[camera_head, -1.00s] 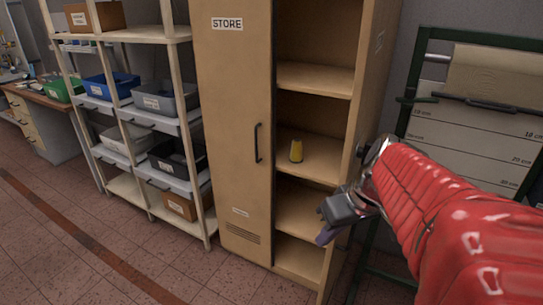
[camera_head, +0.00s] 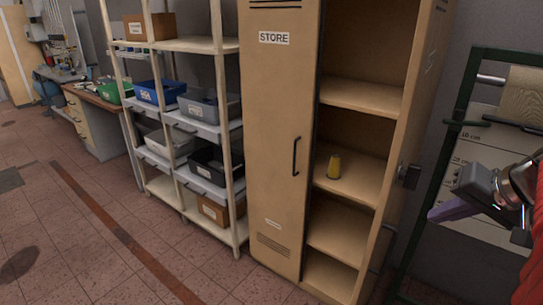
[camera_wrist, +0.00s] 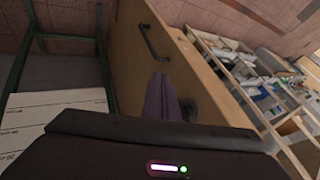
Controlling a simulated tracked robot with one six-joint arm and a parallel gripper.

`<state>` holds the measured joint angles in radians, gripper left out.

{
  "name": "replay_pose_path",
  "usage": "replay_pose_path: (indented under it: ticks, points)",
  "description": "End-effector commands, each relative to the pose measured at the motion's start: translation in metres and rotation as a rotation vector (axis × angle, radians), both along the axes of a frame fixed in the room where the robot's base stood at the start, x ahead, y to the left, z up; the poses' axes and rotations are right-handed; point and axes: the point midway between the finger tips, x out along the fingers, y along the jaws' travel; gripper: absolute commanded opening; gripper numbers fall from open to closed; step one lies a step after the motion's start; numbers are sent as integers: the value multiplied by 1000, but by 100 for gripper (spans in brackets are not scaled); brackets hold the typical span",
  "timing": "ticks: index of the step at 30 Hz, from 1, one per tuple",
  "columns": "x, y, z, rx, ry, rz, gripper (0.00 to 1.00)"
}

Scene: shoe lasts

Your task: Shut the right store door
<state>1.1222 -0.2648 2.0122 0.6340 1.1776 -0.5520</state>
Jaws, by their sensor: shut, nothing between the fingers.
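The store cabinet (camera_head: 279,140) is tall and tan, with its left door closed and its right half open onto shelves. The right store door (camera_head: 425,95) stands swung outward at the right and shows nearly edge-on, with a dark fitting on it. In the wrist view the door's tan face (camera_wrist: 140,75) fills the middle, with a dark bar handle (camera_wrist: 157,43). My gripper (camera_head: 436,214) is shut and empty, to the right of the door. Its purple fingers also show in the wrist view (camera_wrist: 162,95), in front of the door face; I cannot tell whether they touch it.
A green-framed rack (camera_head: 455,120) is close on the right. The floor in front is clear.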

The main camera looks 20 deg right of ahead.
Motion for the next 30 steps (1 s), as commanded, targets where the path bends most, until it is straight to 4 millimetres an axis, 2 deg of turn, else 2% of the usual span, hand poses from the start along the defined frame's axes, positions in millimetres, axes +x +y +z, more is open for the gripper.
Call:
replay_pose_path:
  ticks: [14,20,30]
  points:
    - [0,-2,-2,4,-2,-13,0]
    - [12,-2,-19,5,-1,-13,0]
    - [42,-1,-60,6,0,-13,0]
